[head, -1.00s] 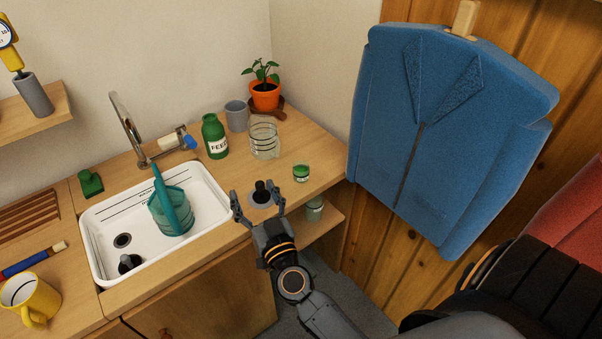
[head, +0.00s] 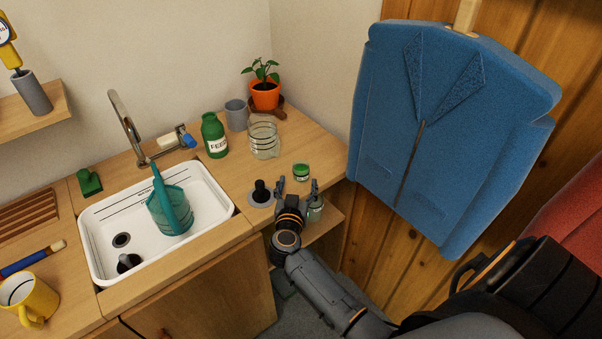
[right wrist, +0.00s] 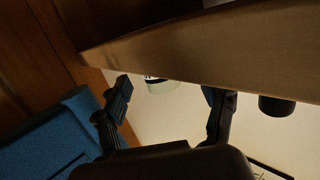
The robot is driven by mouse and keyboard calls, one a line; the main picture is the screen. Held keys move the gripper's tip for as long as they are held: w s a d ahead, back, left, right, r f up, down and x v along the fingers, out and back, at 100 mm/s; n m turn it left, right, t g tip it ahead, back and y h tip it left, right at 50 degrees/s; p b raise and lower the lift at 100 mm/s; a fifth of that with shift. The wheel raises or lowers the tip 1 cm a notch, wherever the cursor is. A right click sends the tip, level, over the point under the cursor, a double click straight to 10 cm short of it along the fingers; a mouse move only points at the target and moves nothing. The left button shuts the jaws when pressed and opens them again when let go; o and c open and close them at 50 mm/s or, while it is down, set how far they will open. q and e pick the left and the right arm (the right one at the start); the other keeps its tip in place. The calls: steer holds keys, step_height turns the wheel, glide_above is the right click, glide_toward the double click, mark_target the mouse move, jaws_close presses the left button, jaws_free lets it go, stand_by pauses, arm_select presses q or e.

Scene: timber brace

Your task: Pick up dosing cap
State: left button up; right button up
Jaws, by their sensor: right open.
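The dosing cap (head: 301,171), a small green cup with a pale marked band, stands on the counter near its right front edge in the head view. My right gripper (head: 298,185) is open just in front of it, its fingers spread toward the cap and nothing between them. In the right wrist view, a pale rounded piece with dark marks, likely the cap (right wrist: 161,87), shows beyond and between the open fingers (right wrist: 166,90), partly cut off by the counter edge. My left gripper is not in view.
A grey disc with a black knob (head: 260,193) stands close left of the gripper. A clear jar (head: 264,139) and green bottle (head: 215,136) stand behind. A glass jar (head: 316,211) sits on the shelf below. The white sink (head: 101,204) is left.

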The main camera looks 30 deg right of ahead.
mark_target(300, 178)
steer(key=x, duration=0.5)
steer(key=shift+d+r+b, duration=0.15)
steer(key=shift+d+b, duration=0.1)
steer(key=shift+b, duration=0.1)
steer(key=c, duration=1.3)
